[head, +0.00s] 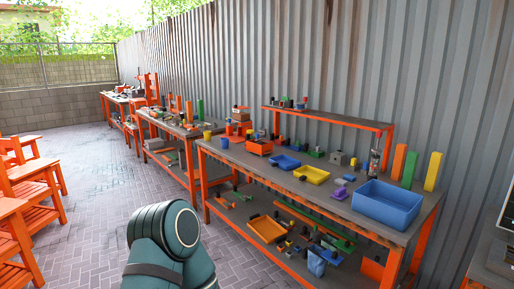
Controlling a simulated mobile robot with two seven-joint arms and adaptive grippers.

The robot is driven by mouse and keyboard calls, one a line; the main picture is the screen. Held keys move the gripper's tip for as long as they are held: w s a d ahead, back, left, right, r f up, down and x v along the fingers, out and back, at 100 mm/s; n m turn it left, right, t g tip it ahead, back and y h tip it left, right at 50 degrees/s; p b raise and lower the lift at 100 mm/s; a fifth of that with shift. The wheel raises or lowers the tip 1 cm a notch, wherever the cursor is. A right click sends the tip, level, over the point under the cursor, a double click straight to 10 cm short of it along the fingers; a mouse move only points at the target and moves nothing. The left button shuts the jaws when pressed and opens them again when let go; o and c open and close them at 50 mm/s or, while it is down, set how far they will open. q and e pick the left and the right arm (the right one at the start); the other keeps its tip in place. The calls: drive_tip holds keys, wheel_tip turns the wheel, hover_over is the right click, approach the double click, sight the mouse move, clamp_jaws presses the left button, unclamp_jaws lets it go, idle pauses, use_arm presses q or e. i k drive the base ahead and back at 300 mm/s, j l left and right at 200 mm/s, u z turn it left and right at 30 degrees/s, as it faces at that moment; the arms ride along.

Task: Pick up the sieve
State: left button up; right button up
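I cannot make out a sieve for certain among the small items on the near workbench (330,188). That bench has a grey top, orange legs and a lower shelf. On its top are a large blue bin (387,204), a yellow tray (311,174), a blue tray (285,162) and an orange box (259,147). Many small items there are too small to name. Neither of my grippers is in view; only a dark teal arm part of mine shows at the bottom.
An orange tray (267,229) and loose items lie on the lower shelf. Orange, green and yellow boards (433,171) stand at the bench's back right. More benches run along the corrugated wall (300,65). Orange chairs (30,185) stand left. The paved floor (100,190) between is open.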

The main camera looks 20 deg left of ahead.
sight(267, 148)
drive_tip(key=i+j+u, duration=0.2)
drive_tip(key=j, duration=0.2)
drive_tip(key=i+j+u, duration=0.85)
drive_tip(key=i+u, duration=0.25)
drive_tip(key=i, duration=0.15)
drive_tip(key=i+j, duration=0.1)
drive_tip(key=i, duration=0.6)
drive_tip(key=i+j, duration=0.1)
drive_tip(key=i, duration=0.6)
drive_tip(key=i+j+z, duration=0.15)
drive_tip(key=i+z, duration=0.35)
drive_tip(key=i+j+z, duration=0.35)
drive_tip(key=z, duration=0.15)
drive_tip(key=i+j+z, duration=0.15)
drive_tip(key=z, duration=0.3)
drive_tip(key=i+j+z, duration=0.2)
drive_tip(key=z, duration=0.25)
drive_tip(key=i+j+z, duration=0.15)
drive_tip(key=j+z, duration=0.5)
drive_tip(key=z, duration=0.25)
drive_tip(key=i+j+z, duration=0.1)
drive_tip(key=j+z, duration=0.35)
drive_tip(key=l, duration=0.1)
